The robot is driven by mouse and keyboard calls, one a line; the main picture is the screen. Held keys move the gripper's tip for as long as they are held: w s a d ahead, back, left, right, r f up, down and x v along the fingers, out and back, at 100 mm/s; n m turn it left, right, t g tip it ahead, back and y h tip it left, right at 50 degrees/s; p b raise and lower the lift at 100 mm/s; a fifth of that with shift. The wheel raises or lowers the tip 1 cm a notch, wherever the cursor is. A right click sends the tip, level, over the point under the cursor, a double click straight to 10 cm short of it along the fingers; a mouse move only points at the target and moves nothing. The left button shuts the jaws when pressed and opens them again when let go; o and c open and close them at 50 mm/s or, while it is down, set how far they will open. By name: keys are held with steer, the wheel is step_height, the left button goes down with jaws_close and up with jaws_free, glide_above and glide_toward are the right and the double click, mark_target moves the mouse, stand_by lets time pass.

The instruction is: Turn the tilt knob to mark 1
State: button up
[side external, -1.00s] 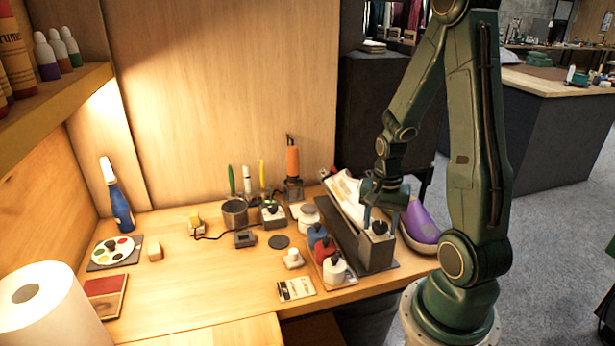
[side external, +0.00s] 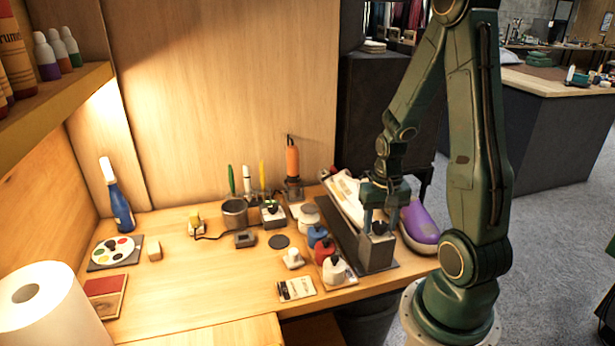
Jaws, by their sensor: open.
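The dark tilt knob (side external: 379,228) sits on top of the grey block (side external: 377,254) at the near end of the long dark stand. My gripper (side external: 380,232) points down over this block, its two fingers apart, one on each side of the knob as seen from here. I cannot tell whether the fingers touch the knob. The fingers partly cover it, and its marks and pointer are too small to read. A white sneaker-like item (side external: 343,190) lies on the stand behind the gripper and is partly hidden.
A purple rounded item (side external: 420,222) stands close to the right of the block. A cup (side external: 235,213) and an orange-handled tool (side external: 292,160) are farther back.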

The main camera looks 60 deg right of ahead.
steer(key=shift+n, duration=0.4)
steer(key=shift+n, duration=2.3)
steer(key=c, duration=0.7)
steer(key=shift+c, duration=0.2)
